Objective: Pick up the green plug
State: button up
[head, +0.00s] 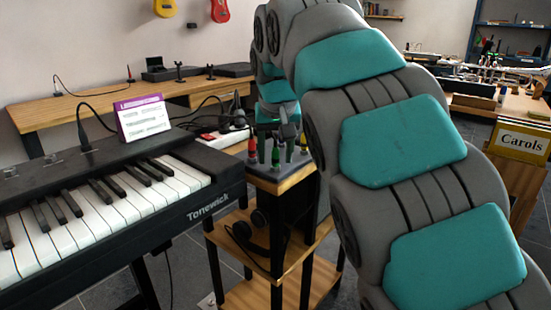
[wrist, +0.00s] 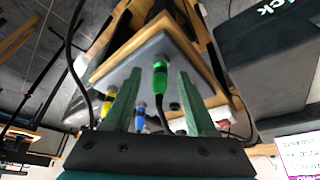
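The green plug (wrist: 160,76) stands on the grey top of a small wooden stand, with its metal end against the grey top. In the wrist view it lies between the two fingers of my gripper (wrist: 159,80), which are open with clear gaps on both sides. I cannot tell whether the fingertips reach down around it or are still short of it. In the head view a green plug (head: 275,156) shows just below my gripper (head: 285,126), and my arm covers part of the stand.
A yellow plug (wrist: 110,92) and a blue plug (wrist: 140,116) stand near the green one. A red plug (head: 252,148) stands at the left of the stand (head: 277,182). A keyboard (head: 120,205) is close on the left. Cables hang around the stand. Headphones (head: 262,230) lie on its shelf.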

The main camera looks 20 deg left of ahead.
grip_shut()
jog(key=shift+r, duration=0.15)
dwell(0.6)
